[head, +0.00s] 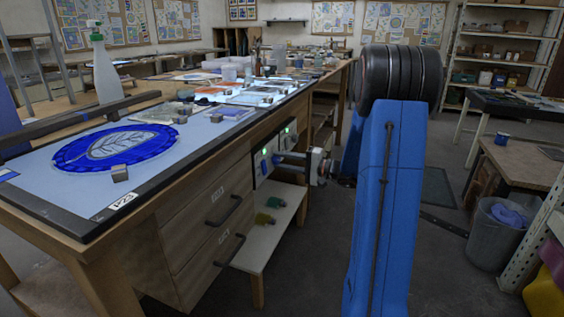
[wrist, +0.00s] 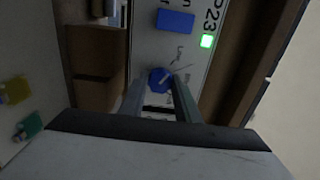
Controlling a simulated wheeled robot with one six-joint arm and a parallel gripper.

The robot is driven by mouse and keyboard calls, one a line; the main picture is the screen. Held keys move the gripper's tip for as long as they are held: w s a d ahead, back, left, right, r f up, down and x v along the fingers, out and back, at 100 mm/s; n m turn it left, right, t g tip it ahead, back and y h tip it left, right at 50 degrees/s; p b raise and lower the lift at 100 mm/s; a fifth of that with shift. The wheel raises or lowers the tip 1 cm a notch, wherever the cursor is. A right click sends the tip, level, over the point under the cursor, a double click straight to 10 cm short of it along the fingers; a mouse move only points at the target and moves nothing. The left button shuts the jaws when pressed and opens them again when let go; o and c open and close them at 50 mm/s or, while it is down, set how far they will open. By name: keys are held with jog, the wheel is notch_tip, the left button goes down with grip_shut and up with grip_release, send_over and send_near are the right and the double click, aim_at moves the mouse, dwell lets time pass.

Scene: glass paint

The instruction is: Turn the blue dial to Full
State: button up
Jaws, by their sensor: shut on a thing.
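The blue dial (wrist: 159,77) sits on a pale control panel (wrist: 149,50) in the wrist view, with a light pointer mark on its face. Small printed labels stand around it, too small to read surely. My gripper (wrist: 161,92) has one finger on each side of the dial and is shut on it. In the head view my gripper (head: 279,158) reaches the panel (head: 262,164) on the bench's side from the right. The dial is mostly hidden there behind the fingers.
A blue rectangular part (wrist: 176,22) and a lit green lamp (wrist: 206,41) are on the panel near the dial. A low shelf (head: 262,240) below holds a green piece (head: 275,202) and a yellow piece (head: 264,219). Drawers (head: 211,215) lie left of the panel.

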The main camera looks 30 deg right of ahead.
jog(key=shift+m, duration=0.4)
jog(key=m, duration=1.7)
jog(key=shift+f, duration=0.1)
jog(key=m, duration=0.6)
dwell(0.4)
jog(key=o, duration=1)
jog(key=shift+o, duration=0.2)
